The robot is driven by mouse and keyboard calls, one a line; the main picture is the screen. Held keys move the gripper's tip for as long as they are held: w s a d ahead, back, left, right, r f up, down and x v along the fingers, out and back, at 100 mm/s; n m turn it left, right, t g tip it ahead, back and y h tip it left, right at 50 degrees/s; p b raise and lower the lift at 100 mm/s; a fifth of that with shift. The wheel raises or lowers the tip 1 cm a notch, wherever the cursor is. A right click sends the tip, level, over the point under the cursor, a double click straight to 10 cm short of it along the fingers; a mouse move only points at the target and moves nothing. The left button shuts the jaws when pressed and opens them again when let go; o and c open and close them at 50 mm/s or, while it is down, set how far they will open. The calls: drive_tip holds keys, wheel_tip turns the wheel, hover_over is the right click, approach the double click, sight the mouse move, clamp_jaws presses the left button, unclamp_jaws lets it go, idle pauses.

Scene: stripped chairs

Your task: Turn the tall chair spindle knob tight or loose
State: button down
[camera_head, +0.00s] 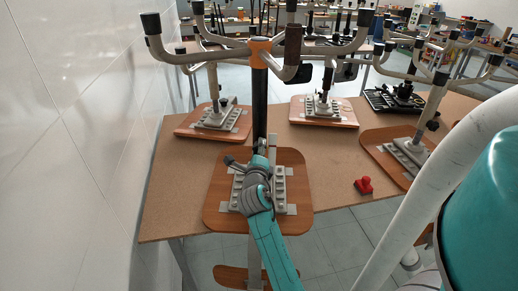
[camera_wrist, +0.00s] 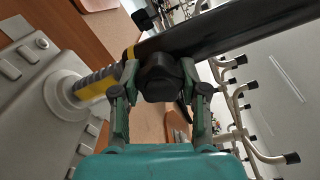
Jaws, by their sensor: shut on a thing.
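The tall chair stands upside down, its wooden seat (camera_head: 215,215) at the front table edge and its legs up. Its black spindle (camera_head: 260,105) rises from the seat bracket to an orange collar (camera_head: 260,52). In the wrist view the spindle (camera_wrist: 225,30) runs diagonally, with a yellow-striped lower part (camera_wrist: 97,83) entering a grey hub. The black spindle knob (camera_wrist: 160,78) sits between the fingers of my gripper (camera_wrist: 160,92), which is shut on it. In the head view my gripper (camera_head: 260,157) is at the spindle's base; the knob is mostly hidden there.
A red object (camera_head: 364,186) lies on the brown table (camera_head: 330,150) to the right. Other upturned chairs stand behind, with seats at back left (camera_head: 184,128), middle (camera_head: 340,119) and right (camera_head: 376,148). A white tiled wall (camera_head: 90,130) closes the left side.

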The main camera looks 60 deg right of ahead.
drive_tip(key=shift+m, duration=0.7)
drive_tip(key=shift+m, duration=1)
drive_tip(key=c, duration=0.5)
unclamp_jaws()
